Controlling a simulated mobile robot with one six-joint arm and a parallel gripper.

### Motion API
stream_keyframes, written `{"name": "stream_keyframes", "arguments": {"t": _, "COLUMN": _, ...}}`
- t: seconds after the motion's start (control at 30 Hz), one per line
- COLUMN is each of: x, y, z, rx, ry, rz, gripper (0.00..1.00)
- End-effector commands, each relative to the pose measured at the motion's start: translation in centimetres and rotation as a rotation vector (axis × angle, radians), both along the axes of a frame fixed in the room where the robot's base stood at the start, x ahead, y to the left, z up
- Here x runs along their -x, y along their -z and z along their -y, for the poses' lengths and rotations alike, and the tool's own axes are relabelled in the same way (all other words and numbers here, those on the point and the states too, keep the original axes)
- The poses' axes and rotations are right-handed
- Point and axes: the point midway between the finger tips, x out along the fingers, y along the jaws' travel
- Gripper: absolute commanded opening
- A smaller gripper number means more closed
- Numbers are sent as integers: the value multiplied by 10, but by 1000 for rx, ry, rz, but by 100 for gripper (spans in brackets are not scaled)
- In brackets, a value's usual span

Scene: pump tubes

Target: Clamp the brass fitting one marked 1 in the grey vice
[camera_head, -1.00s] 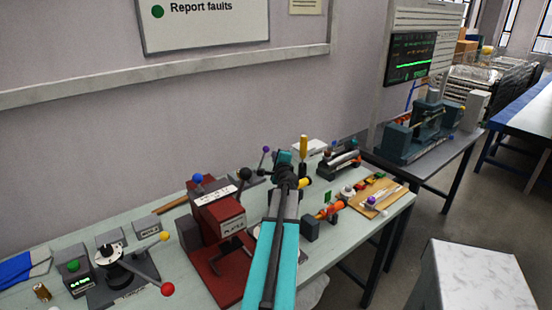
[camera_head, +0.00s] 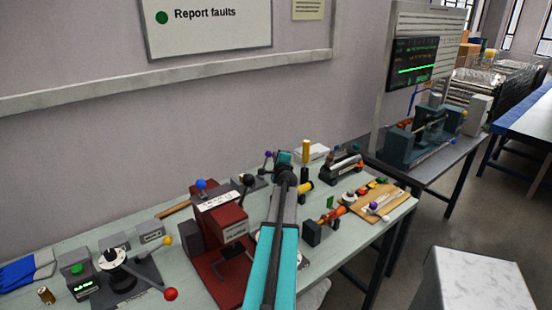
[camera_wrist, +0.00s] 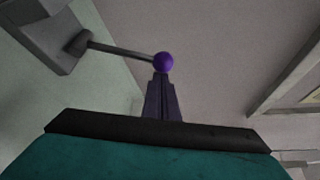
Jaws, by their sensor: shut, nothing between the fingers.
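A small brass fitting (camera_head: 46,295) stands on the bench at the far left in the head view; any mark on it is too small to read. A grey block (camera_wrist: 45,35), which looks like the vice, has a rod ending in a purple ball (camera_wrist: 163,62) in the wrist view. The ball also shows behind the red press in the head view (camera_head: 268,154). My gripper (camera_wrist: 161,78) is shut and empty, its tips right by the ball; I cannot tell whether they touch. My arm partly hides this area in the head view.
A red press (camera_head: 226,235) with blue and black knobs stands left of my arm. A lever device with a red ball (camera_head: 171,294) is further left. An orange-and-black tool (camera_head: 325,219) and a wooden board (camera_head: 388,203) lie to the right. The wall rises behind the bench.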

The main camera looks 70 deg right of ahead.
Motion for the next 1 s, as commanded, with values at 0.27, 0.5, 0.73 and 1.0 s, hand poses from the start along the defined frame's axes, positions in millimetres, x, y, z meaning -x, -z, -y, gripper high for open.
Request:
{"name": "stream_keyframes", "arguments": {"t": 0.27, "x": -1, "y": 1, "z": -1, "rx": 5, "ry": -1, "rz": -3, "gripper": 0}}
{"name": "stream_keyframes", "arguments": {"t": 0.5, "x": -3, "y": 2, "z": -4, "rx": 32, "ry": -2, "rz": -20, "gripper": 0}}
{"name": "stream_keyframes", "arguments": {"t": 0.73, "x": -6, "y": -1, "z": -7, "rx": 65, "ry": -4, "rz": -41, "gripper": 0}}
{"name": "stream_keyframes", "arguments": {"t": 1.0, "x": -9, "y": -4, "z": -11, "rx": 103, "ry": -4, "rz": -65, "gripper": 0}}
